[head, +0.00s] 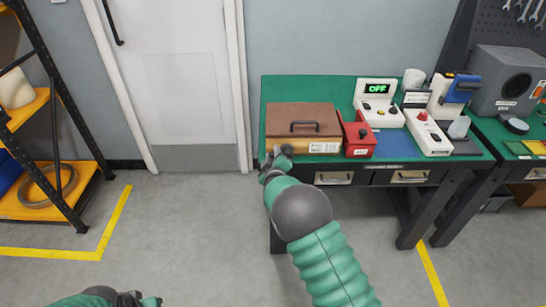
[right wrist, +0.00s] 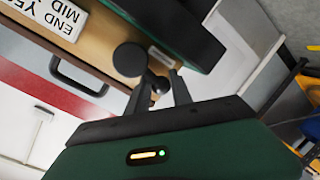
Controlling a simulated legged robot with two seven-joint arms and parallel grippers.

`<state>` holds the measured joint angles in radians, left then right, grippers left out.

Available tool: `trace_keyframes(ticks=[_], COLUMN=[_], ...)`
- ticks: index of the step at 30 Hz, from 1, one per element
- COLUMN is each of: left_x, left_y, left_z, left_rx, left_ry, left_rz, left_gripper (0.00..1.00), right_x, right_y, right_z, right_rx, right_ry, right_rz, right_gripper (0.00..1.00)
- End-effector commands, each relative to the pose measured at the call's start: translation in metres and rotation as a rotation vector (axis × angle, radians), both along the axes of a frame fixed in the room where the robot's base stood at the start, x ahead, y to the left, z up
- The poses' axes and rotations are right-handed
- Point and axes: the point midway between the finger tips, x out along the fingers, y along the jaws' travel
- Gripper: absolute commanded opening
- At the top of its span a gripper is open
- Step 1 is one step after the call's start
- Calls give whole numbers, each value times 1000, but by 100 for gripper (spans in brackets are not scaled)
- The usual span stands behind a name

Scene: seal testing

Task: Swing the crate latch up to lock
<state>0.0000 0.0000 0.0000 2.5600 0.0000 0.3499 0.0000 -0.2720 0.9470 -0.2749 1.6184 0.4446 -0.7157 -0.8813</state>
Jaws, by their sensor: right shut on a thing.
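The crate, with a brown lid (head: 300,112) and tan wooden front (head: 291,145), sits at the left front of the green bench. Its lid handle (right wrist: 80,76) and tan side (right wrist: 110,35) show in the right wrist view. My right gripper (head: 276,152) is at the crate's left front corner. In the right wrist view, my right gripper (right wrist: 158,85) is shut on a small part beside a dark round knob (right wrist: 128,60); this appears to be the latch. The fingers hide much of it, and its angle is unclear. My left gripper (head: 135,299) is at the bottom edge, partly cut off.
A red box (head: 357,137) stands right of the crate. A white OFF-display unit (head: 379,103) and other instruments stand farther right on the green bench top (head: 275,90). Drawers are below. A yellow-shelved rack (head: 40,190) is at the left; the floor between is clear.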

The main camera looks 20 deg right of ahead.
Motion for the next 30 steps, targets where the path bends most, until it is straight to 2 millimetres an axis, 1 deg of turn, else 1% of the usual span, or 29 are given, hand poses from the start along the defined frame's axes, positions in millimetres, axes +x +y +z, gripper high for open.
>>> trace_keyframes(ticks=[1,13,30], left_x=[0,0,0], left_y=[0,0,0], left_z=[-3,-24,-66], left_rx=[0,0,0], left_ry=[0,0,0], left_rz=[0,0,0], left_gripper=[0,0,0], right_x=[-2,-4,-9], right_y=[0,-6,-25], right_z=[-4,10,25], right_rx=[32,375,895], right_ry=[0,-98,-244], right_rz=[0,0,-4], right_gripper=[0,0,0])
